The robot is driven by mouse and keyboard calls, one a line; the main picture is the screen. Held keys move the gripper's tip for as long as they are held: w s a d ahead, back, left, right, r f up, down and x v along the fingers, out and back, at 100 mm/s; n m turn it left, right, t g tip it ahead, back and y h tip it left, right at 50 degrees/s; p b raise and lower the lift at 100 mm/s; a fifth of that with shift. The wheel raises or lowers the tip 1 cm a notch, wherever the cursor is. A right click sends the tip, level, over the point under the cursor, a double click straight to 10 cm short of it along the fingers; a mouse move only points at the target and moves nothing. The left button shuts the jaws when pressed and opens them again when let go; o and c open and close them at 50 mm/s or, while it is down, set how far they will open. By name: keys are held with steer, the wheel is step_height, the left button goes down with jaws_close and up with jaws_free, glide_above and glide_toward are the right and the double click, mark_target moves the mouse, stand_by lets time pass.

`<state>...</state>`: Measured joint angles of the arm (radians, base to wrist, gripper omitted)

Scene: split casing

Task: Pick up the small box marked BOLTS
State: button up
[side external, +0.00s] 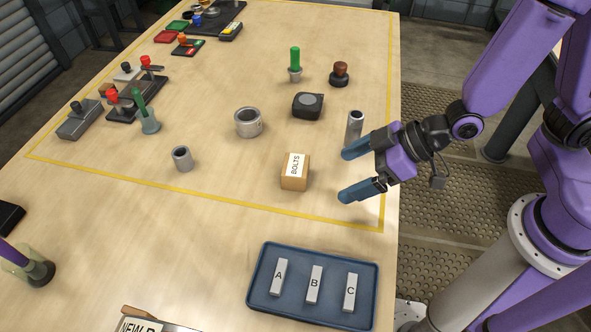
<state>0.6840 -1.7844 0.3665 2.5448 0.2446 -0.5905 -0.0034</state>
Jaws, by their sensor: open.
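The small box marked BOLTS (294,177) is tan with a white label on top. It sits on the wooden table inside the yellow line, right of the middle. My gripper (344,175) is open, with two blue fingers pointing left toward the box. The fingertips are just right of the box and apart from it, and nothing is between them. How high the fingers are above the table is hard to tell.
A grey metal tube (354,126) stands close behind my upper finger. A black tape measure (308,105), a metal ring (248,123) and a small cylinder (182,159) stand behind and left. A blue tray (262,306) with blocks A, B, C lies in front.

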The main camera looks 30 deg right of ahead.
mark_target(302, 166)
steer(key=shift+w+a+f+t+y, duration=0.2)
steer(key=shift+w+t, duration=0.2)
steer(key=shift+w, duration=0.2)
steer(key=shift+w+a+f+t+y, duration=0.2)
steer(key=shift+w+t, duration=0.2)
steer(key=shift+w, duration=0.15)
steer(key=shift+w+a+r+m+t, duration=0.15)
steer(key=shift+w+m+t, duration=0.15)
steer(key=shift+w+t, duration=0.35)
steer(key=shift+x, duration=3.7)
steer(key=shift+a+r, duration=0.1)
steer(key=c, duration=1.3)
steer(key=shift+r, duration=0.2)
